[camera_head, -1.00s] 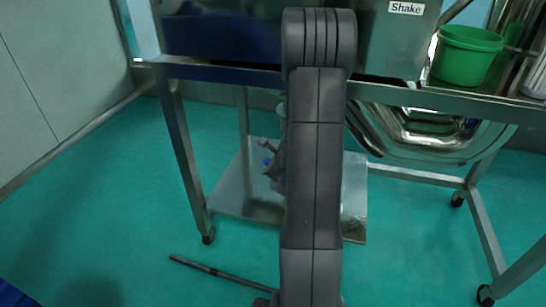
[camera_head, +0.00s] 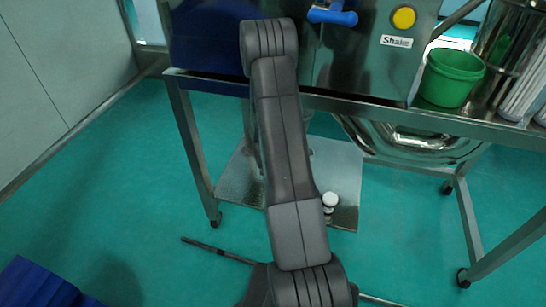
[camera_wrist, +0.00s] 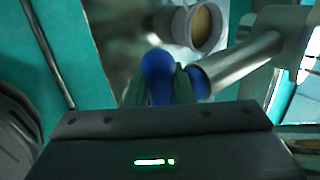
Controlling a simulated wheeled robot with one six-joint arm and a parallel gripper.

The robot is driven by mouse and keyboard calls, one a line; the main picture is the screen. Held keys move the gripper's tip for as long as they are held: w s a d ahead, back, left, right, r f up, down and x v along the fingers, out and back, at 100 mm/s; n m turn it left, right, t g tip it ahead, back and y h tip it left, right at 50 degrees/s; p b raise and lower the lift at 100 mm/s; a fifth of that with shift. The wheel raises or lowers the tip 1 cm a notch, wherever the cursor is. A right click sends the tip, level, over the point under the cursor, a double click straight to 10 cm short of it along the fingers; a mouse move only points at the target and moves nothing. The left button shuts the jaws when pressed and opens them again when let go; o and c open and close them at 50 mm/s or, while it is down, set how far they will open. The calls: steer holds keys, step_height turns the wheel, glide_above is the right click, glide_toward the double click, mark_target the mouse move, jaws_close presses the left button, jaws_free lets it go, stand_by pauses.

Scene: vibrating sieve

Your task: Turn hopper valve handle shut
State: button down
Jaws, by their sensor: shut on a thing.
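In the wrist view my gripper (camera_wrist: 161,88) is shut on a blue handle (camera_wrist: 158,66) with a rounded end. The handle stands between its two dark fingers, and more blue shows just right of the right finger. A silver metal pipe (camera_wrist: 238,64) runs up and to the right from beside the handle. In the head view my own arm covers the gripper and whatever it holds. A blue lever handle (camera_head: 332,14) shows on the front panel there. I cannot tell whether the two views show the same handle.
The steel frame table (camera_head: 330,106) has a lower shelf (camera_head: 342,170) with a small white-topped item (camera_head: 329,200). A green bucket (camera_head: 450,77) stands right of a yellow button (camera_head: 403,18). A pale round opening (camera_wrist: 205,26) lies close above the gripper.

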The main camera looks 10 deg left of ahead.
steer(key=shift+f+h+p, duration=0.15)
steer(key=shift+h+p, duration=0.35)
steer(key=shift+p, duration=1.05)
steer(key=c, duration=1.6)
jaws_free()
steer(key=shift+s+r, duration=0.25)
steer(key=shift+r, duration=0.25)
steer(key=p+v, duration=0.2)
steer(key=v, duration=1)
steer(key=shift+s+r, duration=0.25)
steer(key=shift+r, duration=0.05)
steer(key=shift+f, duration=0.1)
